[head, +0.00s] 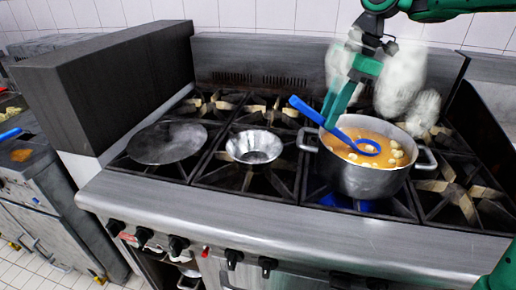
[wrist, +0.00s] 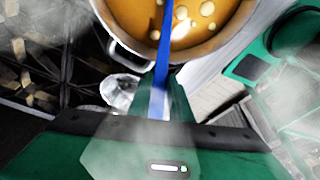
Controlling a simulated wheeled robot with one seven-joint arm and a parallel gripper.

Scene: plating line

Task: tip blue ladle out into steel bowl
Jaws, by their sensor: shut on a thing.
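The blue ladle (head: 331,122) slants over the pot's left rim, with its bowl end at the soup's surface inside the pot (head: 362,180). My gripper (head: 330,120) is shut on the ladle's handle, above the left side of the pot. In the wrist view the blue handle (wrist: 164,60) runs up from between the fingers (wrist: 160,100) towards the soup. The steel bowl (head: 254,147) is small and flared and sits on the stove left of the pot. It looks empty. It also shows partly behind the fingers in the wrist view (wrist: 118,92).
The pot holds orange soup with pale round pieces, over a blue flame (head: 345,203). A flat grey lid or plate (head: 167,142) lies on the left burner. White steam (head: 402,75) drifts around my arm. Black grates surround the bowl.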

